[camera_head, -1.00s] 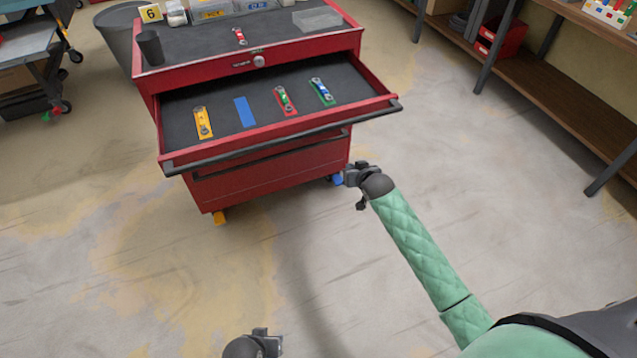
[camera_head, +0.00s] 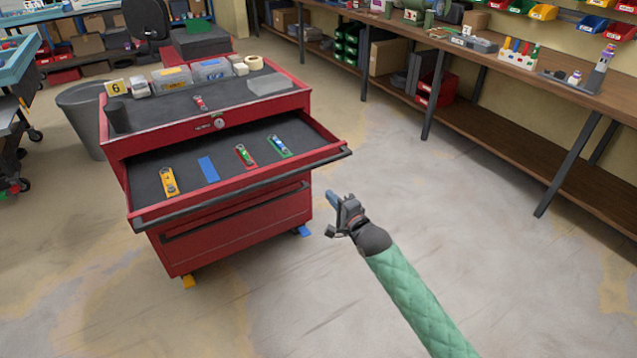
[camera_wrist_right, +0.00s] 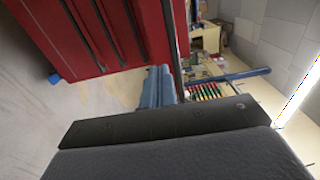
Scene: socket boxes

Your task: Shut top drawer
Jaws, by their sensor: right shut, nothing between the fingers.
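The top drawer (camera_head: 222,192) of the red tool cabinet (camera_head: 240,229) is pulled out, with a dark handle bar along its front edge. In it lie a yellow piece (camera_head: 168,181), a blue strip (camera_head: 208,169), a red piece (camera_head: 245,156) and a green piece (camera_head: 279,147). My left gripper is out of view.
A wooden workbench (camera_head: 520,75) stands right. The floor in front is clear.

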